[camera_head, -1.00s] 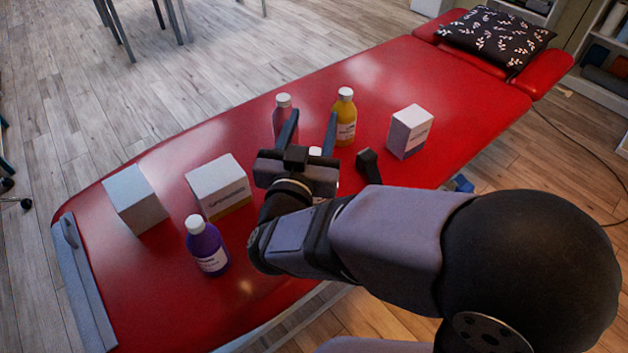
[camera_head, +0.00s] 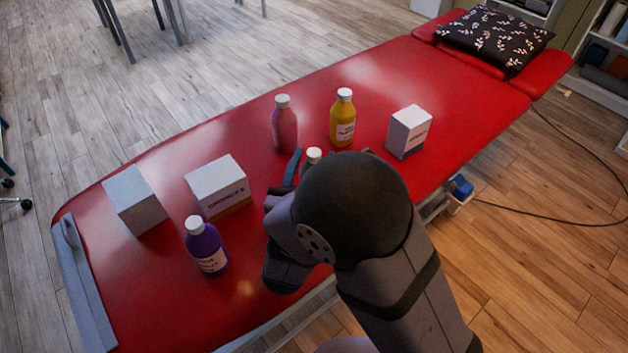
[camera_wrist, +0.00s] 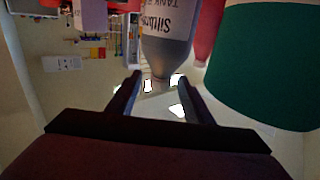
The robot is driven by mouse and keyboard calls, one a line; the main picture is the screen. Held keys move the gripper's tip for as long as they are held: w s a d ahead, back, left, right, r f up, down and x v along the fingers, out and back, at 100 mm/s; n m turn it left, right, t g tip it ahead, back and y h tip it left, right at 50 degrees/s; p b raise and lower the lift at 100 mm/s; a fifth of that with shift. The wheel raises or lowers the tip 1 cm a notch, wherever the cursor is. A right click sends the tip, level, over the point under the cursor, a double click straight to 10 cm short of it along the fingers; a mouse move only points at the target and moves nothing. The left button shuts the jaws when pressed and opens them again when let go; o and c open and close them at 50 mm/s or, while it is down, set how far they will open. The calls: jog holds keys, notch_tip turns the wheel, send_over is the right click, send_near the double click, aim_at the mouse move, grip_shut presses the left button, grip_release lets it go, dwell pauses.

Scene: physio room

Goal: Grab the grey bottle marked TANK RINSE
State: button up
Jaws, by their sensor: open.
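The grey bottle (camera_wrist: 166,52) shows upside down in the wrist view, its white label reading "TANK R…" under a brand name, partly cut off by the top edge. In the head view, a white cap (camera_head: 314,154) shows just beyond my arm, which hides what is below it; it seems to be the same bottle. My gripper (camera_wrist: 159,80) is open, its two fingers pointing toward the bottle. The bottle's neck end appears between the fingertips in the wrist view; I cannot tell whether they touch. In the head view only one finger is clearly visible.
A pink bottle (camera_head: 285,125), yellow bottle (camera_head: 343,118), purple bottle (camera_head: 207,247) and white boxes (camera_head: 218,187) (camera_head: 409,132) stand on the red couch (camera_head: 460,95), with a grey box (camera_head: 134,200). A large green object (camera_wrist: 262,65) is close on the wrist view's right.

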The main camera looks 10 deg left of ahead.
jog(key=shift+w+d+p, duration=0.15)
jog(key=shift+w+p, duration=0.1)
jog(key=shift+w, duration=1.2)
jog(key=shift+w+d+p, duration=0.1)
jog(key=shift+w+p, duration=0.1)
jog(key=shift+w, duration=1.25)
grip_shut()
jog(key=shift+r, duration=0.1)
